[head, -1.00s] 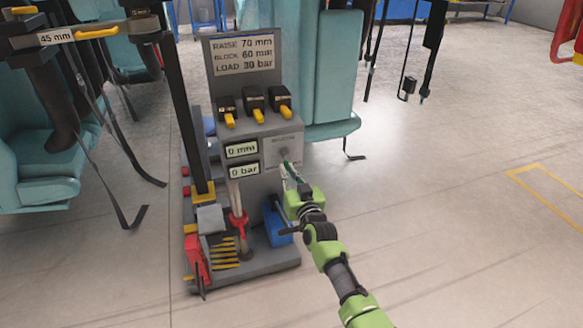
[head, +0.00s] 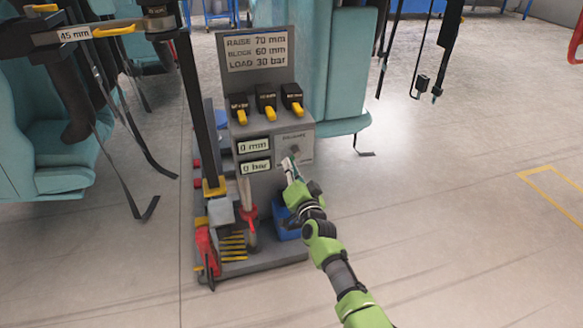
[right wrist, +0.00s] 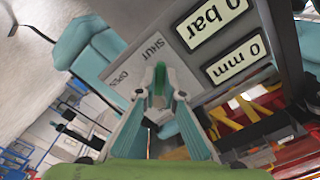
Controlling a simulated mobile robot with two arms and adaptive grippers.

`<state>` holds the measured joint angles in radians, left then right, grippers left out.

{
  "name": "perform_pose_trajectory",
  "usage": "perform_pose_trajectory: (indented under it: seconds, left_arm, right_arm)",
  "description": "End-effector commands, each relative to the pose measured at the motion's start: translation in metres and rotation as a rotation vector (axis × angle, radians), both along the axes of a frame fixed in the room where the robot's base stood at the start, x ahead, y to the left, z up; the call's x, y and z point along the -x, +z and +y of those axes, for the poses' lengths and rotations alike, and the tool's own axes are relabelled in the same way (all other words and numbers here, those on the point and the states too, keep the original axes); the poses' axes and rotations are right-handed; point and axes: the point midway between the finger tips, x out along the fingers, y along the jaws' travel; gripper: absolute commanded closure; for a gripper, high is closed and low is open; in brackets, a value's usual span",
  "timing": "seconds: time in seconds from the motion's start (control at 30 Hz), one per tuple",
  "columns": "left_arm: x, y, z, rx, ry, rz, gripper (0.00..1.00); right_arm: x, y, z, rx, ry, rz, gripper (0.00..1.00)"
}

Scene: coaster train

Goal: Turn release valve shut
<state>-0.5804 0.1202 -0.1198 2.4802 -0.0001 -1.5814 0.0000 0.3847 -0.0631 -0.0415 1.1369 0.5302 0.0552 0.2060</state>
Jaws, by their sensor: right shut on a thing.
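My right gripper (head: 288,164) reaches up to this panel from the lower right. It is shut on the valve's handle, which its fingers mostly hide. In the right wrist view the fingertips (right wrist: 160,76) meet in front of the panel (right wrist: 150,50), beside the printed words SHUT and OPEN. I cannot tell exactly which mark the handle points to. My left gripper is not in view.
Displays reading 0 mm (head: 254,146) and 0 bar (head: 256,167) sit left of the valve. Several black levers with yellow handles (head: 266,101) are above. A blue box (head: 286,221) stands below. Teal seats (head: 340,85) stand behind. The floor to the right is clear.

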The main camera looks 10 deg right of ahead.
Motion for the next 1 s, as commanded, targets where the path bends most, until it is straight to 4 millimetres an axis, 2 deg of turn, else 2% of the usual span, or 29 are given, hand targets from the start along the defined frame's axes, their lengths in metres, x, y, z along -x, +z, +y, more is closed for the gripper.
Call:
perform_pose_trajectory:
  seconds: [0.53, 0.57, 0.6, 1.0]
  left_arm:
    - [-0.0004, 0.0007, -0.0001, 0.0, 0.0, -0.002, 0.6]
    - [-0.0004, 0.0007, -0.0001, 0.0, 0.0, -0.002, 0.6]
    - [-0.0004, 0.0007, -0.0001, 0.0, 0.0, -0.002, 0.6]
    - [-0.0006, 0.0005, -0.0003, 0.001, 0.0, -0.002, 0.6]
  right_arm:
    - [0.0001, 0.0005, 0.0009, -0.026, 0.0, 0.001, 1.0]
    - [0.0001, 0.0005, 0.0009, -0.026, 0.0, 0.001, 0.83]
    - [0.0001, 0.0006, 0.0008, -0.026, 0.0, 0.001, 0.74]
    - [0.0021, 0.0005, 0.0007, -0.023, 0.0, 0.001, 0.74]
